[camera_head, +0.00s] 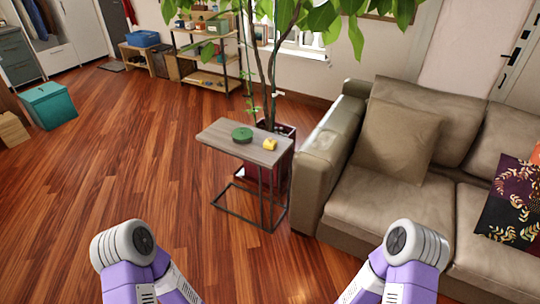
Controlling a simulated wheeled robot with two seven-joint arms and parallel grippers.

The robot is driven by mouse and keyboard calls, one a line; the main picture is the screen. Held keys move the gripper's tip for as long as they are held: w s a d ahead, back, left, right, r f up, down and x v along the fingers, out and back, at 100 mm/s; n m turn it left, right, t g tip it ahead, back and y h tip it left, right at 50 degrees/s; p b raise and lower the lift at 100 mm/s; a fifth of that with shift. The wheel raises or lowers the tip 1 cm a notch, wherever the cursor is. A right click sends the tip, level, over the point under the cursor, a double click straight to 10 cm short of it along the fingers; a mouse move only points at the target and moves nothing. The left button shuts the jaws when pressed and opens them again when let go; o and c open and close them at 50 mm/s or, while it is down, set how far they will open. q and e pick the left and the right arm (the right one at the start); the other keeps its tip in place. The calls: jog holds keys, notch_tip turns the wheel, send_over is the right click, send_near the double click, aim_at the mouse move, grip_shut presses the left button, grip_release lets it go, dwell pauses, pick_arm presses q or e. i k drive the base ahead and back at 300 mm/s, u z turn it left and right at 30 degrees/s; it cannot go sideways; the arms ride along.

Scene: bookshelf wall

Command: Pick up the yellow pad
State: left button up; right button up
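A small yellow object (270,144), likely the yellow pad, lies near the right end of a small grey wood-topped side table (228,142). The table stands some way ahead, against the sofa's left arm. Only purple and grey links of my two arms show at the bottom left and bottom right. Neither gripper is in the picture.
A beige sofa (395,200) fills the right side. A potted plant (286,130) stands behind the table, its leaves hanging overhead. A teal bin (48,105) and a shelf (205,45) stand farther back. The wooden floor (130,170) to the left is clear.

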aim_at(269, 143)
jog(key=z, duration=0.5)
jog(key=i, duration=1.85)
jog(key=u, duration=1.45)
jog(key=i, duration=0.75)
jog(key=u, duration=0.05)
